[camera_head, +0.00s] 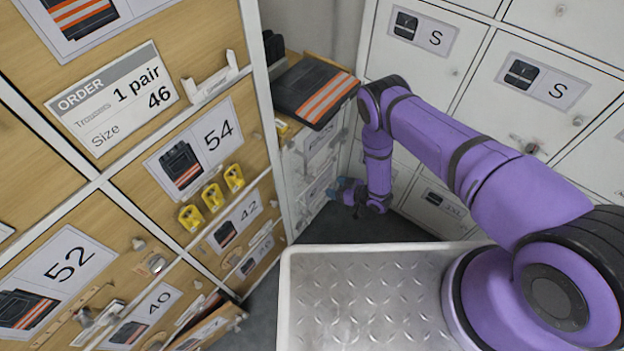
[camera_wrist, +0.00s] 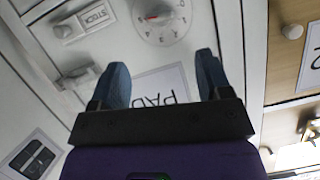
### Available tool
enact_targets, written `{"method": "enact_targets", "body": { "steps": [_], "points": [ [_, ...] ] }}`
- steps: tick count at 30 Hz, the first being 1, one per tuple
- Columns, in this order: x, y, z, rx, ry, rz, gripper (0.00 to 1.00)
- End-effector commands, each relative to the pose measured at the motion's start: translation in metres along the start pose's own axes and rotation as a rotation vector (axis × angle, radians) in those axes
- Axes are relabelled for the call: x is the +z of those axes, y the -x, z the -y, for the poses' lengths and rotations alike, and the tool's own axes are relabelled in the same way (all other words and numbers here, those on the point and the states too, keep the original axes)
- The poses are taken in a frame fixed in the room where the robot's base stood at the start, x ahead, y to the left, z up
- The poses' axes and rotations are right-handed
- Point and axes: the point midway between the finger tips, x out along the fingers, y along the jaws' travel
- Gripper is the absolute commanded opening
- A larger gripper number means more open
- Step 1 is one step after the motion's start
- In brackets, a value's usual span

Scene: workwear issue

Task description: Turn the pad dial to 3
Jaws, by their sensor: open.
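The pad dial (camera_wrist: 160,16) is a round, pale dial with red marks, at the top of the wrist view and partly cut off by the edge. Its setting is too small to read. The "PAD" label (camera_wrist: 160,88) appears upside down below it, between the fingers. My gripper (camera_wrist: 158,68) is open and empty, its two blue fingers apart and pointing towards the panel. The dial lies beyond the fingertips, clear of them. In the head view my gripper (camera_head: 350,192) is low, beside the narrow cabinet (camera_head: 318,160); the dial cannot be made out there.
Folded dark trousers with orange stripes (camera_head: 315,90) lie on the narrow cabinet. Wooden lockers with yellow latches (camera_head: 212,197) stand left, white lockers (camera_head: 480,100) right. Grey floor (camera_head: 375,230) shows below the gripper.

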Motion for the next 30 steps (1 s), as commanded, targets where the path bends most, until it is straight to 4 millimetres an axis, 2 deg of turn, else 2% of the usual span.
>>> {"method": "enact_targets", "body": {
  "steps": [5, 18, 24, 30],
  "points": [
    [0.001, -0.016, 0.001, -0.002, 0.001, -0.002, 0.71],
    [0.001, -0.089, 0.001, -0.001, 0.001, -0.001, 0.71],
    [0.000, -0.104, 0.000, 0.000, 0.001, 0.000, 0.71],
    [0.000, -0.107, 0.000, 0.000, -0.001, 0.000, 0.71]
  ]
}}
